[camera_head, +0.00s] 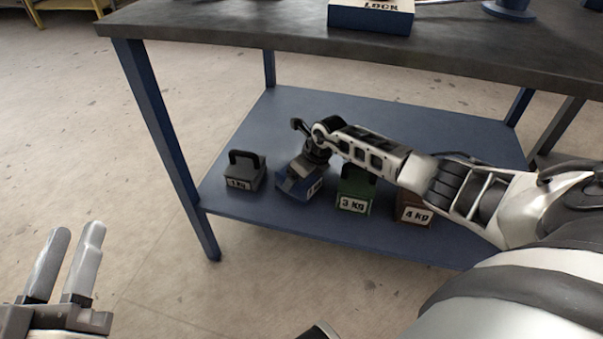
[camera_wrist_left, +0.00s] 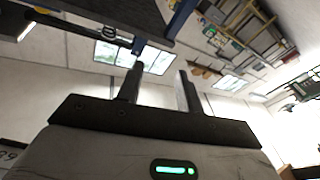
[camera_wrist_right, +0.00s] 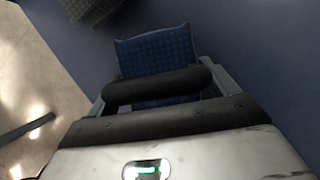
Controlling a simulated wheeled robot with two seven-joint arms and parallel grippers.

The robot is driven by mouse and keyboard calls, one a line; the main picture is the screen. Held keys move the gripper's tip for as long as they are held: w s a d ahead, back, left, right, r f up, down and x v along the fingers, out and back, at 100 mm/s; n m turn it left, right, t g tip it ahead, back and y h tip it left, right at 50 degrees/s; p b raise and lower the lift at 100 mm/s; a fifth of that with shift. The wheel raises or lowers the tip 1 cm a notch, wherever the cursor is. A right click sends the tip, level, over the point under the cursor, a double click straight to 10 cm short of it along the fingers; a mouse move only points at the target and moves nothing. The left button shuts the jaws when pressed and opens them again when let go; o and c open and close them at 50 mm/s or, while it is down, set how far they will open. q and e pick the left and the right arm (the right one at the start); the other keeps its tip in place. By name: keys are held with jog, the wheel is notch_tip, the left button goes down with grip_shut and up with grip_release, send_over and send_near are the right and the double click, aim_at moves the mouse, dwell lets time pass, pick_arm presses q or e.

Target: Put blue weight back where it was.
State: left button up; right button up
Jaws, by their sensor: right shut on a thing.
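The blue weight (camera_head: 293,188) is on or just above the blue lower shelf (camera_head: 277,112), between the grey 1 kg weight (camera_head: 243,174) and the green 3 kg weight (camera_head: 354,193). I cannot tell if it touches the shelf. My right gripper (camera_head: 311,163) reaches down from above and is shut on its black handle. The right wrist view shows the blue body (camera_wrist_right: 157,50) beyond the handle bar (camera_wrist_right: 158,87), which lies between the fingers. The weight's label is partly hidden. My left gripper (camera_head: 69,262) is open and empty, left of the table.
A brown 4 kg weight (camera_head: 412,208) stands right of the green one, partly behind my right arm. The dark tabletop (camera_head: 255,27) overhangs the shelf, and a blue leg (camera_head: 163,140) stands at its left. The shelf behind the weights is clear.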

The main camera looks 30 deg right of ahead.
jog(key=shift+w+r, duration=0.25)
jog(key=shift+r, duration=0.05)
pick_arm(q)
jog(key=shift+r, duration=0.2)
pick_arm(e)
jog(key=o, duration=1.9)
jog(key=shift+s+f, duration=0.25)
jog(key=shift+f, duration=0.05)
jog(key=shift+r, duration=0.25)
jog(key=p+v, duration=0.3)
jog(key=v, duration=0.1)
jog(key=shift+d+r, duration=0.15)
jog(key=shift+r, duration=0.05)
jog(key=p+v, duration=0.3)
jog(key=v, duration=0.3)
jog(key=shift+s, duration=0.15)
pick_arm(q)
jog(key=shift+s+a+f+n+g+y, duration=0.15)
jog(key=shift+s+f+g+y, duration=0.25)
jog(key=shift+f+g, duration=0.4)
jog(key=shift+s+d+f+n+g+y, duration=0.15)
jog(key=shift+s+f+g+y, duration=0.35)
jog(key=shift+f, duration=0.5)
jog(key=shift+s+a+f+n+g+y, duration=0.2)
jog(key=shift+f+g+y, duration=0.1)
jog(key=shift+f+g, duration=0.5)
pick_arm(e)
jog(key=shift+s+r, duration=0.25)
jog(key=shift+r, duration=0.3)
